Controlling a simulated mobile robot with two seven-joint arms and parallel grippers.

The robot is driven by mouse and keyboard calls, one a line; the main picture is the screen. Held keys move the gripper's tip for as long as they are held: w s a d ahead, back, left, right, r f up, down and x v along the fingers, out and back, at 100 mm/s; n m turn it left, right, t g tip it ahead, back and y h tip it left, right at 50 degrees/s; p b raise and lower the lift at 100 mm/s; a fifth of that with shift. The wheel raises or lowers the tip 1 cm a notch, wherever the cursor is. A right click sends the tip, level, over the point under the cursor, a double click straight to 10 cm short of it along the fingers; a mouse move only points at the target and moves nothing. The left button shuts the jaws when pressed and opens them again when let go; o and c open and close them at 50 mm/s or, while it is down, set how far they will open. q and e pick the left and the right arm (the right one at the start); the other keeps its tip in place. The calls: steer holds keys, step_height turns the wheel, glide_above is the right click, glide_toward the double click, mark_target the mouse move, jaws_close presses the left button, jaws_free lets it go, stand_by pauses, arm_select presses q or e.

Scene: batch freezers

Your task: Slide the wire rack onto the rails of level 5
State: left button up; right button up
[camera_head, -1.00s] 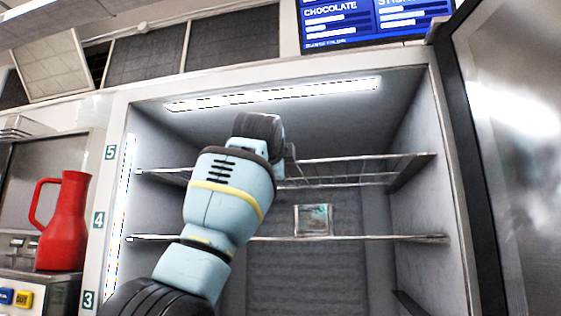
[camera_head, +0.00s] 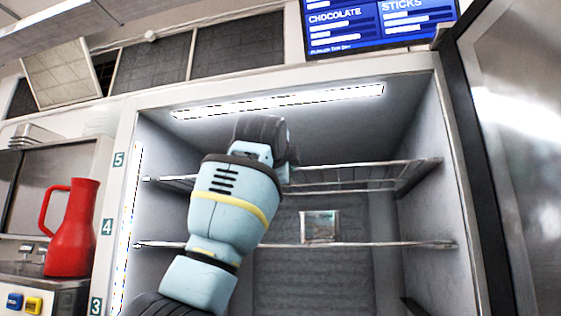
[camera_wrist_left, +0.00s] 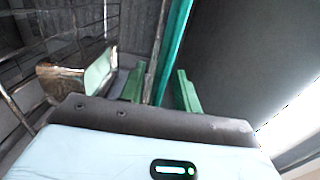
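The wire rack (camera_head: 352,187) lies inside the open cabinet at the height of the 5 label (camera_head: 118,160), roughly level, spanning from left wall to right wall. Its wires (camera_wrist_left: 75,50) show at left in the left wrist view. My left gripper is hidden behind its own wrist in the head view, in front of the rack's left-middle part. In the left wrist view the green fingers of my left gripper (camera_wrist_left: 158,88) are apart, with a thin metal bar and a teal strip (camera_wrist_left: 173,45) running between them. Contact with them cannot be told. My right gripper is not in view.
A lower shelf (camera_head: 370,244) spans the cabinet by the 4 label (camera_head: 107,228). A small pack (camera_head: 320,226) stands on it. The steel door (camera_head: 515,140) is open at right. A red jug (camera_head: 72,230) stands on the left counter.

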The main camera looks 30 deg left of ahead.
arm_select(q)
steer(key=v, duration=0.6)
steer(key=shift+s, duration=0.15)
stand_by(0.4)
